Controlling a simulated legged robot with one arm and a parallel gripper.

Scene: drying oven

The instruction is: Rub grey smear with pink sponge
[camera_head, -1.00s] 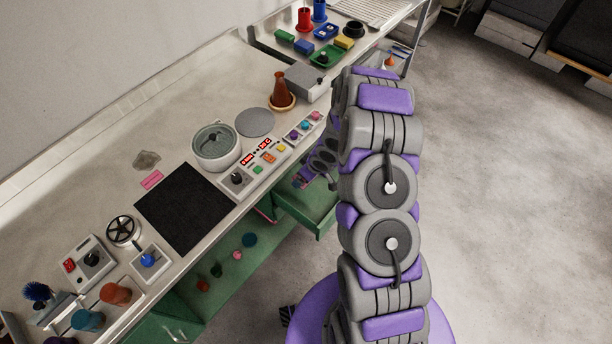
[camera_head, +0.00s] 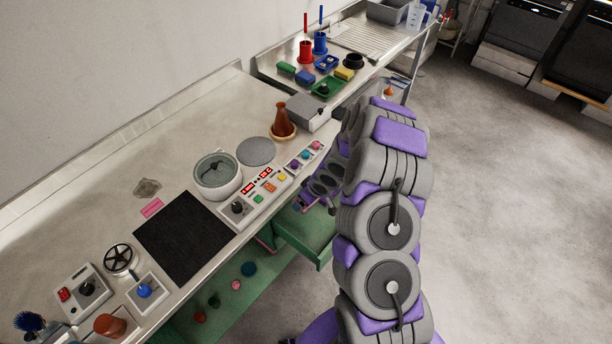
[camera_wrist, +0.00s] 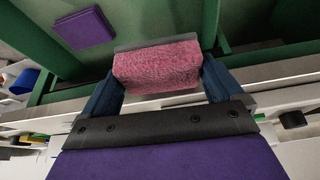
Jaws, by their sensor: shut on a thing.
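The grey smear (camera_head: 147,188) is a small irregular patch on the pale counter (camera_head: 105,215), toward the wall. A small flat pink strip (camera_head: 151,208) lies just in front of it. In the wrist view, my gripper (camera_wrist: 160,74) is shut on the pink sponge (camera_wrist: 157,66), with a blue finger at each side of it. The sponge is a rough pink block with a grey backing edge, over the green drawer area and well away from the smear. In the head view the gripper is small and partly hidden beside the counter's front edge, and the sponge cannot be made out.
An open green drawer (camera_head: 306,238) juts out below the counter. A purple block (camera_wrist: 84,28) shows in the wrist view. A black mat (camera_head: 184,238), a round pot (camera_head: 217,175) and a button panel (camera_head: 257,195) stand near the smear. The counter behind the smear is clear.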

